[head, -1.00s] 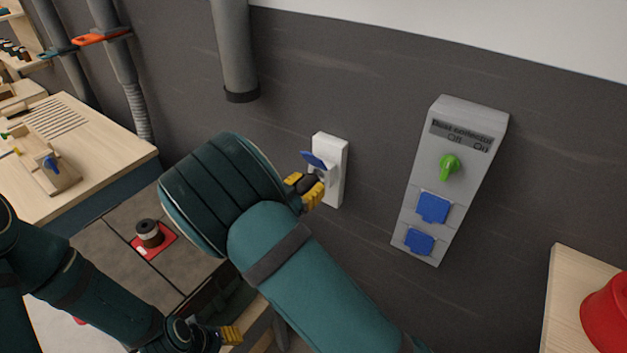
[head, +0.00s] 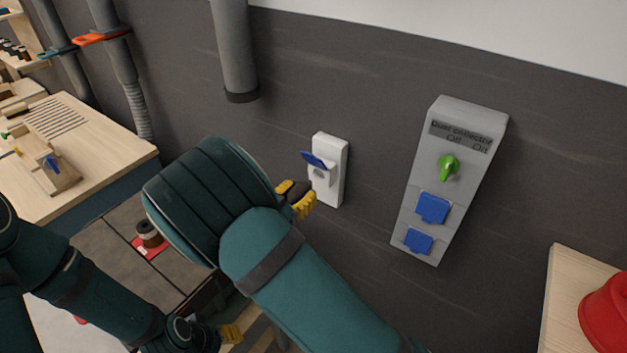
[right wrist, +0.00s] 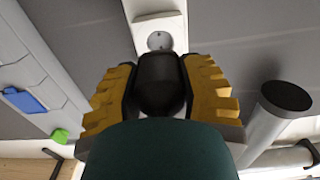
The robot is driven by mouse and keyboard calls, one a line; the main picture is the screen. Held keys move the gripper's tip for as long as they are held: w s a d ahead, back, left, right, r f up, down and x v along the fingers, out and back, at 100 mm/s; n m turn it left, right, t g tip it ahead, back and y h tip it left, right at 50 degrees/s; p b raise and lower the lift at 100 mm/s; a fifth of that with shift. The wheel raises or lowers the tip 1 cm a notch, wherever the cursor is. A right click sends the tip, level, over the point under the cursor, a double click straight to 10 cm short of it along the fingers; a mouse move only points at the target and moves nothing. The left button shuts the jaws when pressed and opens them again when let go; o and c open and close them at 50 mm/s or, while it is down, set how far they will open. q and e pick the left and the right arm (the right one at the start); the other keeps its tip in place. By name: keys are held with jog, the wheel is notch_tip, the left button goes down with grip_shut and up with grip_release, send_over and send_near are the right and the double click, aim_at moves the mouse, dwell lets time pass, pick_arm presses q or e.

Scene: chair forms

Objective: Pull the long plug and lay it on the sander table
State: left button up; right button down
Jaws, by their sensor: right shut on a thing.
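My right gripper (head: 299,196) is shut on a black plug (right wrist: 160,85), which sits between the yellow fingers in the right wrist view. The plug is clear of the white wall socket (head: 336,190), with a small gap between them. The socket's blue flap (head: 318,160) is raised, and its round face (right wrist: 159,41) is bare in the right wrist view. My left gripper (head: 231,333) is low in the head view, mostly hidden, with one yellow finger showing. A wooden table with a slotted top (head: 85,145) stands at the left; I cannot tell whether it is the sander table.
A grey dust collector box (head: 420,185) with a green knob and two blue flaps is on the wall at right. A grey pipe (head: 235,55) hangs above the socket. A red object (head: 608,312) sits on a wooden surface at lower right. A dark jar (head: 150,234) stands on a red patch.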

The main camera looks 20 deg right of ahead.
jog(key=shift+a, duration=0.15)
jog(key=shift+v, duration=2.4)
jog(key=shift+s, duration=0.1)
